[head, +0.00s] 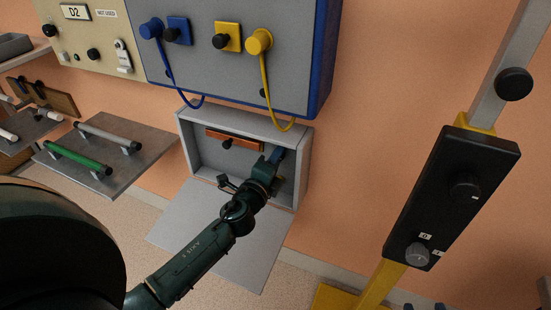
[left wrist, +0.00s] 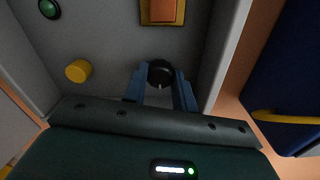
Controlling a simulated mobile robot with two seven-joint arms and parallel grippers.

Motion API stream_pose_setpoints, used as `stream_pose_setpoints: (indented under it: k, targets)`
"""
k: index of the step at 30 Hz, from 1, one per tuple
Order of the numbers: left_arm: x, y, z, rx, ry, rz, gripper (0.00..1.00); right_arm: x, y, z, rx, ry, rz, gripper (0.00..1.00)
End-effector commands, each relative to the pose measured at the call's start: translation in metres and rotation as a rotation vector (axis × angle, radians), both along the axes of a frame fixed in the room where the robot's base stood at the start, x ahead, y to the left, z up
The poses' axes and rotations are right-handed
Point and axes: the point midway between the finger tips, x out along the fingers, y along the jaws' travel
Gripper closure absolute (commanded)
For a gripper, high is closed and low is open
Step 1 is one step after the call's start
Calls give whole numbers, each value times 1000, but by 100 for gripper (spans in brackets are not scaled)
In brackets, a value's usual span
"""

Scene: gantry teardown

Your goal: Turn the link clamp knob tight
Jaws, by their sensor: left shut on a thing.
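My left gripper (head: 273,157) reaches into the open grey wall box, near its right side. In the left wrist view, its two blue fingers (left wrist: 160,88) are shut on a black round knob (left wrist: 160,72) with a small pale mark on its rim. In the head view the held knob is hidden by the gripper. My right gripper is out of view.
The grey box (head: 305,165) has its door (head: 215,235) folded down. A yellow button (left wrist: 78,71) and a green lamp (left wrist: 49,8) sit inside it. A blue-edged panel (head: 260,75) with hanging cables is above. A shelf with green and grey handles (head: 150,155) stands left.

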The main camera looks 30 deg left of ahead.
Motion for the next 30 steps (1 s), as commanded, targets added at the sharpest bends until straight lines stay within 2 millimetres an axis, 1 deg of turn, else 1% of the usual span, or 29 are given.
stream_pose_setpoints:
  k: [14, 15, 21, 23, 30]
  targets:
    - [0, -1, 0, 16, 0, -3, 96, -1, 0, -2, 1, 6, 0, 64]
    - [0, -1, 0, 16, 0, -3, 71, -1, 0, -2, 1, 6, 0, 64]
    - [0, -1, 0, 14, 0, -2, 55, -1, 1, -2, 1, 6, 0, 64]
    - [0, -1, 0, 14, 0, -1, 51, -1, 1, -2, 1, 6, 0, 64]
    - [-1, 0, 0, 13, 1, -1, 51, -1, 1, -2, 2, 5, 1, 64]
